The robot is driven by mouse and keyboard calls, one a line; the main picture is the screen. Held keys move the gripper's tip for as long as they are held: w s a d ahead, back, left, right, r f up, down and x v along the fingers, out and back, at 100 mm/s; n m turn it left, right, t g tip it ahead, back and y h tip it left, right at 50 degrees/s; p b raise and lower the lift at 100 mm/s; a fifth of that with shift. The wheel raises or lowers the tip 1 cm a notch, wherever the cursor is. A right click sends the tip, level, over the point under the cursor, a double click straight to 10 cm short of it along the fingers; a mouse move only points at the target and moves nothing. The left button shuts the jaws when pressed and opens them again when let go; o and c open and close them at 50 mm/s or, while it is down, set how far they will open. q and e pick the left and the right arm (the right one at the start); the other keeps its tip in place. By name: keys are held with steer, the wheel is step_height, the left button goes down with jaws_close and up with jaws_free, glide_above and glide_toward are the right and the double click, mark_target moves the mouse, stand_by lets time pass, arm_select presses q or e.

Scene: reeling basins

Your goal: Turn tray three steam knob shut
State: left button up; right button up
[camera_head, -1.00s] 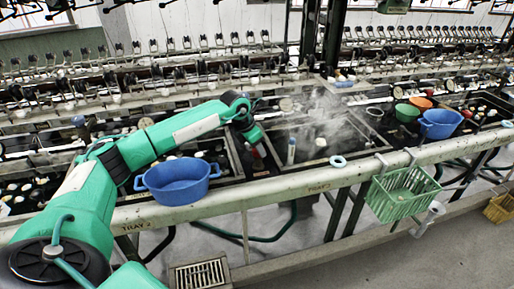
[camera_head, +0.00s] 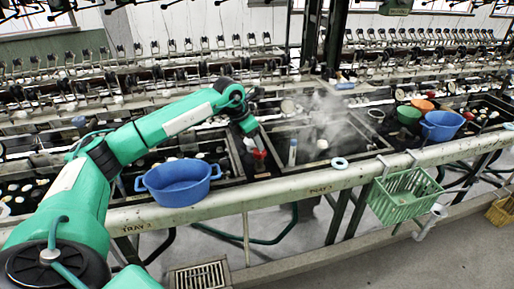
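Tray three (camera_head: 345,170), with "TRAY 3" on its front rail, is the dark basin right of centre. Pale steam (camera_head: 328,108) hangs over it. A small red knob (camera_head: 259,155) stands at its left end, on the divider beside the neighbouring tray. My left gripper (camera_head: 247,126) hangs just above and slightly left of the red knob, with a small gap seeming to show between them. Its fingers are too small and dark to tell open from shut. The knob's turn position cannot be made out. My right gripper is out of view.
A white ring (camera_head: 340,163) lies on the rail. A green basket (camera_head: 403,196) hangs in front. Green (camera_head: 408,114), orange (camera_head: 422,104) and blue bowls (camera_head: 442,127) stand at the right.

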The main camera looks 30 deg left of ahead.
arm_select(q)
steer(key=v, duration=0.8)
steer(key=shift+r+b, duration=0.35)
steer(key=shift+r, duration=0.05)
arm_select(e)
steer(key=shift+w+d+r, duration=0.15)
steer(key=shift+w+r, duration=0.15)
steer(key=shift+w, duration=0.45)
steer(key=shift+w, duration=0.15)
